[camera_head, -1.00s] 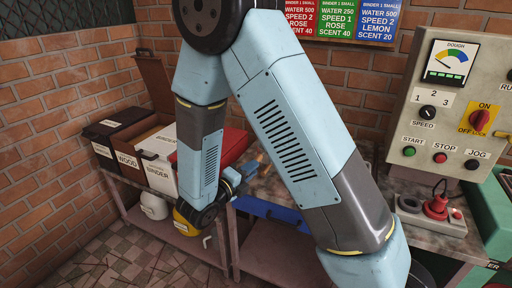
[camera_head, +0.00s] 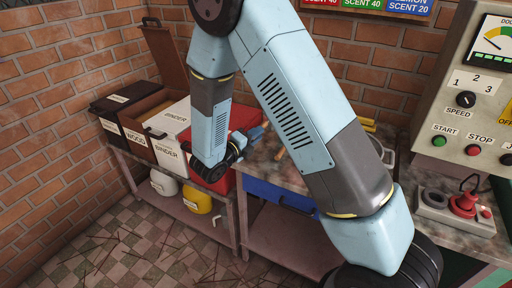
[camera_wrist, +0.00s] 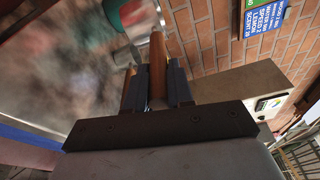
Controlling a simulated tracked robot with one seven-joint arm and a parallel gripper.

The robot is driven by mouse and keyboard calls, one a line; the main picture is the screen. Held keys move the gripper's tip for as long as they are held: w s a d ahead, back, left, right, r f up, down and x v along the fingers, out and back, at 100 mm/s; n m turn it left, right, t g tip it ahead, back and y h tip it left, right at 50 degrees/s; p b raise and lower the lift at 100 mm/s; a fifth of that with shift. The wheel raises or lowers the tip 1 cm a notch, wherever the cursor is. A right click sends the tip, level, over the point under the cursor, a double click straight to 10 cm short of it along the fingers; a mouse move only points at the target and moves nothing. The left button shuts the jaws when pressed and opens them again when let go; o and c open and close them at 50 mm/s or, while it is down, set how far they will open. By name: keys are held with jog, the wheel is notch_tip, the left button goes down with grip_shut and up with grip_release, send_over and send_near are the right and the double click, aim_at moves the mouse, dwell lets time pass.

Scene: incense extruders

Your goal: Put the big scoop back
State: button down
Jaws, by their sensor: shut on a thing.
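My gripper (camera_wrist: 155,88) is shut on a brown wooden handle (camera_wrist: 157,55), which I take to be the big scoop's; it stands between the two fingers in the wrist view. The scoop's bowl is not clearly seen. In the head view my gripper (camera_head: 254,134) is small and partly behind my arm, over the left part of the table by a red bin (camera_head: 243,117). A short wooden piece (camera_head: 280,154) shows to its right; I cannot tell whether it belongs to the held scoop.
A white BINDER box (camera_head: 171,152) and a dark WOOD box (camera_head: 138,147) stand on the left. A yellow container (camera_head: 197,199) and a white one (camera_head: 163,183) sit on the lower shelf. A blue drawer front (camera_head: 278,195) is under the table; a control panel (camera_head: 480,95) is at right.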

jog(key=w+f, duration=0.2)
jog(key=f, duration=0.1)
jog(key=w+f, duration=0.2)
jog(key=shift+a+f, duration=0.1)
jog(key=shift+a, duration=0.15)
jog(key=shift+f, duration=1.8)
